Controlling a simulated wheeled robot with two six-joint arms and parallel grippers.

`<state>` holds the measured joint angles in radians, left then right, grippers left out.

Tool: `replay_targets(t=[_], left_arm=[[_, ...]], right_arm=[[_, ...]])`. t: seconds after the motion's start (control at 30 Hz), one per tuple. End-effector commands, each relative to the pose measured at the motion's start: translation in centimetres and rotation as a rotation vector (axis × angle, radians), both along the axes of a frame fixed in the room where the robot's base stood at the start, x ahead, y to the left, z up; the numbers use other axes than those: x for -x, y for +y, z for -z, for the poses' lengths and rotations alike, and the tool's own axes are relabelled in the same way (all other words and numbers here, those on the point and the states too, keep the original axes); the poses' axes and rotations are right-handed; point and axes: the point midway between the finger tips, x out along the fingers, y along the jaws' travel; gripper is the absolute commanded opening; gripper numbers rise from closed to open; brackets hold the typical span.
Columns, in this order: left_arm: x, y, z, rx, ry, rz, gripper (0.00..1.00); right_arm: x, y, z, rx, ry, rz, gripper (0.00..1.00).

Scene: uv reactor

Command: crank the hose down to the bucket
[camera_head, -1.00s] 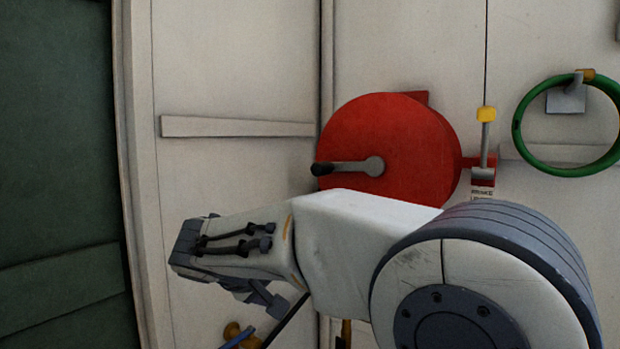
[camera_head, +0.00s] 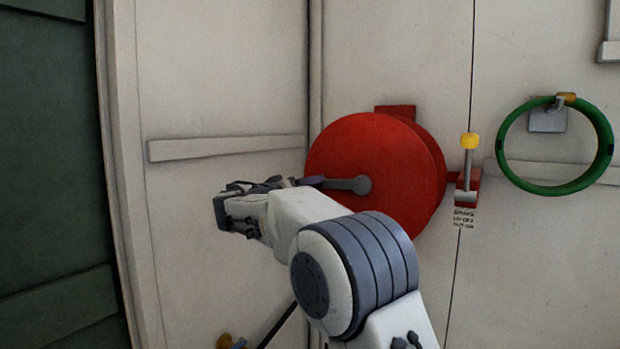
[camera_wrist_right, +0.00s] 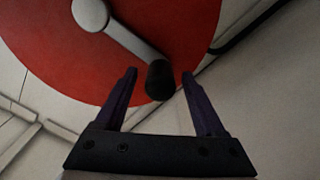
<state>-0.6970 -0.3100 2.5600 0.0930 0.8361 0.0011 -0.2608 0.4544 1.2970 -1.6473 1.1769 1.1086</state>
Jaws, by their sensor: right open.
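A red reel (camera_head: 372,170) is mounted on the pale wall. Its grey crank arm (camera_head: 347,185) points left from the hub. In the right wrist view the crank arm (camera_wrist_right: 125,35) ends in a black handle (camera_wrist_right: 160,82). My right gripper (camera_wrist_right: 159,76) is open, with its two purple fingers on either side of the handle's end. In the head view my right wrist covers most of the handle, and a purple finger shows at the crank's end. My left gripper and the bucket are not in view.
A brake lever with a yellow tip (camera_head: 468,141) stands upright right of the reel, above a small printed label. A green ring (camera_head: 503,150) hangs on a hook farther right. A dark green panel (camera_head: 50,180) is at far left. A brownish knob (camera_head: 225,341) shows at the bottom.

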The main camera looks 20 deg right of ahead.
Motion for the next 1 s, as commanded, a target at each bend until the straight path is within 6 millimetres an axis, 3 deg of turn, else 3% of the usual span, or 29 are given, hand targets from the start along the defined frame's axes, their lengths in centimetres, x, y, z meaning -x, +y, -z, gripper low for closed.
replay_targets(t=[0.13, 0.43, 0.47, 0.63, 1.0], left_arm=[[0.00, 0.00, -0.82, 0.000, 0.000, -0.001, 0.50], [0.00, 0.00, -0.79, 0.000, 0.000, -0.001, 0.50], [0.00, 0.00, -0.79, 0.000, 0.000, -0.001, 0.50], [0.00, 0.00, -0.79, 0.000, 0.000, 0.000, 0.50], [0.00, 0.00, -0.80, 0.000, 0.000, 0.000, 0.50]], right_arm=[[-0.78, -0.99, -0.10, 0.001, 0.002, 0.000, 0.72], [-0.94, -1.18, 0.05, 0.001, 0.001, -0.001, 0.72], [-0.94, -1.18, 0.05, 0.001, 0.001, -0.001, 0.68], [-0.93, -1.17, 0.05, 0.000, 0.001, -0.001, 0.03], [-0.92, -1.15, 0.04, 0.000, 0.002, -0.002, 0.00]])
